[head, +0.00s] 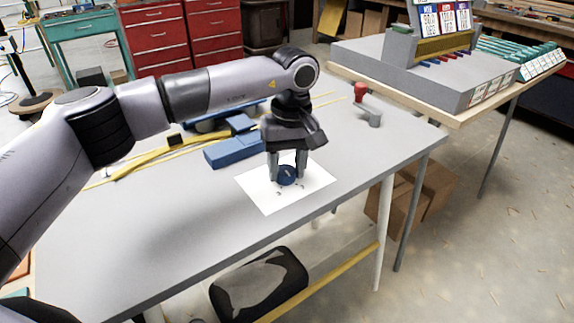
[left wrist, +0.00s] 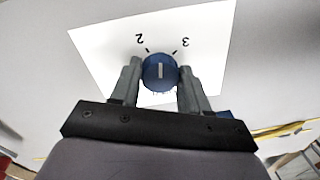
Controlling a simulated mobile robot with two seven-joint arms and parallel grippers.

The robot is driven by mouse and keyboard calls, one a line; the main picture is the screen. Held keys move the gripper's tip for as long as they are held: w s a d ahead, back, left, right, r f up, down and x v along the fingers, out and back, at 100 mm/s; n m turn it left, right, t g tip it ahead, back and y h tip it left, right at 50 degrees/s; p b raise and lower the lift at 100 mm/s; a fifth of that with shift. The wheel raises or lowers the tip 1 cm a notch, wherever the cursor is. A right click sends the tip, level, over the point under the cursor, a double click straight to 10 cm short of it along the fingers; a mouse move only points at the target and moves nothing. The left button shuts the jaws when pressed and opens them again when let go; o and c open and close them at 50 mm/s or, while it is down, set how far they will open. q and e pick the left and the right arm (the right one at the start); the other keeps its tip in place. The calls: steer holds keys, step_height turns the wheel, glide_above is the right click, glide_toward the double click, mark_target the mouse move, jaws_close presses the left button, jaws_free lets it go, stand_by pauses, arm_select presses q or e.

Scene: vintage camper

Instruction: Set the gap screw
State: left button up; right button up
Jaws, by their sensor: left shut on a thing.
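A round blue knob (head: 288,176), which I take for the gap screw, stands on a white sheet (head: 256,192) on the grey table. The left wrist view shows the knob (left wrist: 160,73) from above with a short white line on its top. That line runs straight up and down in the picture, between the tick by the upside-down 2 and the tick by the upside-down 3. My left gripper (head: 287,178) points down, shut on the knob, with one finger on each side. Other scale marks near the fingers are partly hidden. My right gripper is not in view.
A blue block (head: 230,152) and yellow strips (head: 150,160) lie behind the sheet. A red-topped grey piece (head: 366,107) stands toward the table's right. The grey table (head: 180,235) is bare at the front left. A second bench (head: 440,75) stands at the right.

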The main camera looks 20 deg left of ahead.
mark_target(287, 172)
arm_select(q)
steer(key=m, duration=0.4)
steer(key=shift+a+m, duration=0.1)
steer(key=shift+m, duration=0.2)
steer(key=shift+m+t, duration=0.3)
steer(key=shift+m, duration=1.6)
steer(key=shift+r, duration=0.1)
steer(key=o, duration=1.1)
steer(key=shift+c, duration=0.2)
steer(key=r, duration=0.7)
steer(key=shift+s+d, duration=0.1)
steer(key=shift+d, duration=0.1)
